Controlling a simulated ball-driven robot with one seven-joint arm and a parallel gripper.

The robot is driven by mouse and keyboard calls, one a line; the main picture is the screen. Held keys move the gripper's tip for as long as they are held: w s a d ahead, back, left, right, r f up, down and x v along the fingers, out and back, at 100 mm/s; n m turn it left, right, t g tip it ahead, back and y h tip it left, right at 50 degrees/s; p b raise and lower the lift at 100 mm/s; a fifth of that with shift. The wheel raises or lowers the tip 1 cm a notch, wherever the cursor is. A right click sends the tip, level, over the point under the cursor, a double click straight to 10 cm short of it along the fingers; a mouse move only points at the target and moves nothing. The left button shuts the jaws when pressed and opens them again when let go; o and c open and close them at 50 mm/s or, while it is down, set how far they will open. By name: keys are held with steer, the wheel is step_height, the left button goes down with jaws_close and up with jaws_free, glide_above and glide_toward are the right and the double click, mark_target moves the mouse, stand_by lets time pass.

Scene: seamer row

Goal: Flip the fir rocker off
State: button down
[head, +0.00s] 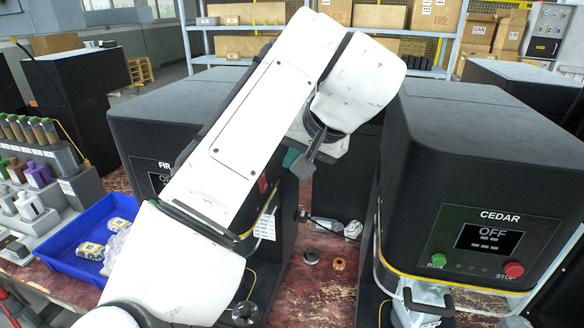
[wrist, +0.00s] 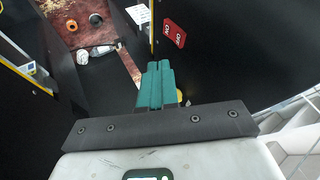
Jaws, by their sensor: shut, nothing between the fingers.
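The fir machine (head: 150,118) is a black cabinet at the left of the head view, partly hidden behind my arm. Its red rocker (wrist: 174,33) is on the black side wall in the wrist view, marked OFF and ON. I cannot tell which end is pressed in. A red patch of the rocker (head: 262,185) shows beside my arm in the head view. My gripper (wrist: 158,66) has teal fingers, shut together and empty, below and left of the rocker in the wrist view, apart from it. In the head view the gripper (head: 291,158) is mostly hidden by my arm.
The cedar machine (head: 480,150) stands to the right, its display reading OFF, with green and red buttons. Between the machines is a narrow gap over a worn red bench (head: 325,270) with small parts. A blue tray (head: 75,240) is at the left.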

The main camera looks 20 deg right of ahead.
steer(key=a+b+v, duration=0.1)
steer(key=v, duration=0.6)
steer(key=shift+w+r, duration=0.35)
steer(key=shift+r, duration=0.05)
steer(key=shift+d, duration=0.1)
